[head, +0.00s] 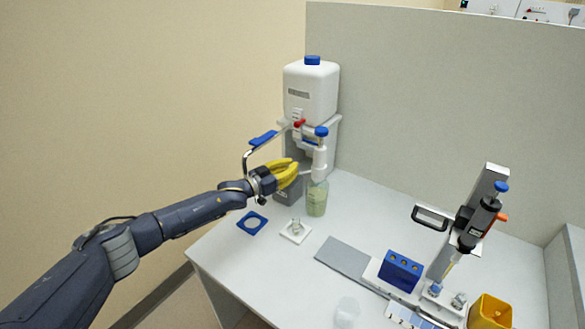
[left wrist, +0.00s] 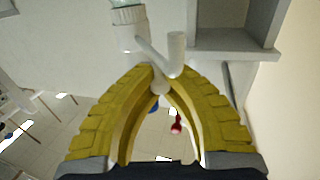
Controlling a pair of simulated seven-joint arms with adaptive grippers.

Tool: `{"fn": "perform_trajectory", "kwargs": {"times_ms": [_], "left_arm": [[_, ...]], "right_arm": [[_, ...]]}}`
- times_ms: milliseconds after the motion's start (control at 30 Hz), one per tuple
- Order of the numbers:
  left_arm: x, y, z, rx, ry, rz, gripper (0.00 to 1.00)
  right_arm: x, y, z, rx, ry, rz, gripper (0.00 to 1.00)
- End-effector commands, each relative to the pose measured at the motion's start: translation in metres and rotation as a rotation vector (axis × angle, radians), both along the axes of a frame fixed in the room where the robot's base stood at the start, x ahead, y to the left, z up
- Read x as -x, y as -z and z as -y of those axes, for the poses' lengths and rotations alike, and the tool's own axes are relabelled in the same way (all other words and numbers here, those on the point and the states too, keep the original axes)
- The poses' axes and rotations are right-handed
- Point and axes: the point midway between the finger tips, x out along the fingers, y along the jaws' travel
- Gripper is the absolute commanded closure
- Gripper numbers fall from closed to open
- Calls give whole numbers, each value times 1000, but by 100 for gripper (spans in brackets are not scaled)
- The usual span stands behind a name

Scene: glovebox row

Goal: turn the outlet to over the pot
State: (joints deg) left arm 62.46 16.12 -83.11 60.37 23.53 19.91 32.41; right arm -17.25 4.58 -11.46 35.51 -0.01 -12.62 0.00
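The dispenser's white outlet (head: 306,172) sticks out to the left from the valve body under the blue knob (head: 321,131). In the left wrist view the outlet (left wrist: 175,55) is a bent white tube with a rounded end between my fingers. My left gripper (head: 297,168) has yellow fingers closed in on the outlet; it also shows in the left wrist view (left wrist: 160,80). A cup with pale green contents (head: 316,199) stands below the valve body. A small clear pot (head: 296,226) sits on a white square, nearer the front. My right gripper is not in view.
The white tank (head: 311,92) stands behind the outlet, with a red tap (head: 299,123) and a bent metal lever with a blue handle (head: 263,138). A blue square ring (head: 252,223) lies at the left. A pipette stand (head: 465,225), blue block (head: 400,271) and yellow bin (head: 489,312) occupy the right.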

Motion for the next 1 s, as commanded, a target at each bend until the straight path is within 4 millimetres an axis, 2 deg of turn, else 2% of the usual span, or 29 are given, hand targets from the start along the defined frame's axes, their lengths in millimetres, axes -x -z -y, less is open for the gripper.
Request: {"fn": "perform_trajectory", "kwargs": {"times_ms": [33,300,667,767,1000], "left_arm": [[-3,-10,-1,12,-1,8,91],[-2,-5,0,7,0,4,60],[1,-2,-4,3,-1,2,59],[6,-2,-11,3,0,2,59],[28,-3,-43,3,0,2,59]], "right_arm": [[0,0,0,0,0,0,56],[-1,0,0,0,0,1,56],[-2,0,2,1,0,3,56],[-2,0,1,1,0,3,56],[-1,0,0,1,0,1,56]]}}
